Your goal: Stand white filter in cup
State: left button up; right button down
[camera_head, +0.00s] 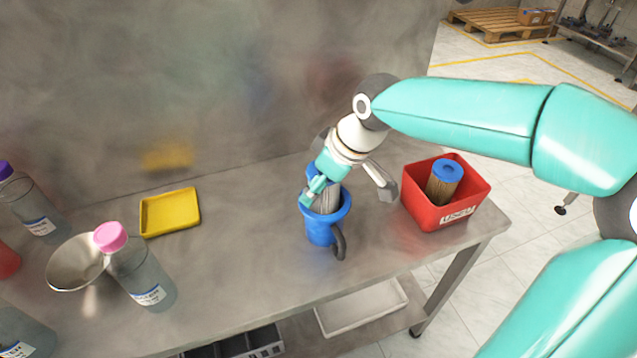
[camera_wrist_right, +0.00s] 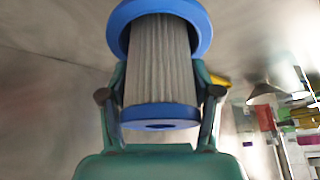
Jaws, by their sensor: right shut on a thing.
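The white pleated filter (camera_wrist_right: 160,65) has blue ends and sits between the fingers of my right gripper (camera_wrist_right: 160,98), which is shut on it. In the head view the filter (camera_head: 331,199) is partly hidden behind the fingers of the right gripper (camera_head: 322,185). The blue cup (camera_head: 320,232) stands upright on the metal table with its handle toward the front. The filter's far end is inside the cup's rim (camera_wrist_right: 205,35) in the wrist view. Whether it touches the cup's bottom is hidden. My left gripper is not in view.
A red bin (camera_head: 450,213) holding a tan filter with a blue top (camera_head: 443,182) stands right of the cup, near the table's right edge. A yellow tray (camera_head: 170,213), a metal bowl (camera_head: 66,281) and a pink-capped bottle (camera_head: 142,279) stand left. Table between tray and cup is clear.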

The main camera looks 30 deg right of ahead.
jog(key=shift+f, duration=0.2)
jog(key=shift+c, duration=0.9)
grip_release()
jog(key=shift+r, duration=0.15)
jog(key=shift+r+p, duration=0.25)
jog(key=shift+p, duration=0.05)
jog(key=p+v, duration=0.1)
jog(key=v, duration=1.1)
jog(key=shift+r+p, duration=0.25)
jog(key=shift+p, duration=0.15)
